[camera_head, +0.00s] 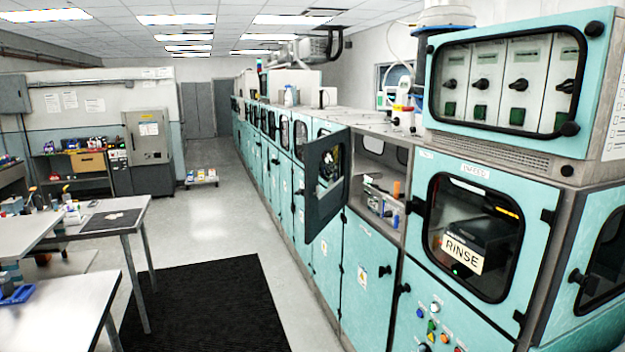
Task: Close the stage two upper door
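An upper door (313,185) with a dark inner face and a window stands swung open from the teal machine row, edge out into the aisle. To its right is the open upper compartment (384,160), where some small equipment (382,197) shows inside. I cannot read a stage number on this door. The nearer upper door (474,238) with a window and a RINSE sign behind it is shut. Neither of my grippers is in view.
A teal control box (512,85) with several switches sits on top at right. Closed lower doors (367,285) line the machine. A black mat (207,310) lies on the floor before it. Metal tables (70,305) stand at left. The aisle floor (235,215) is clear.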

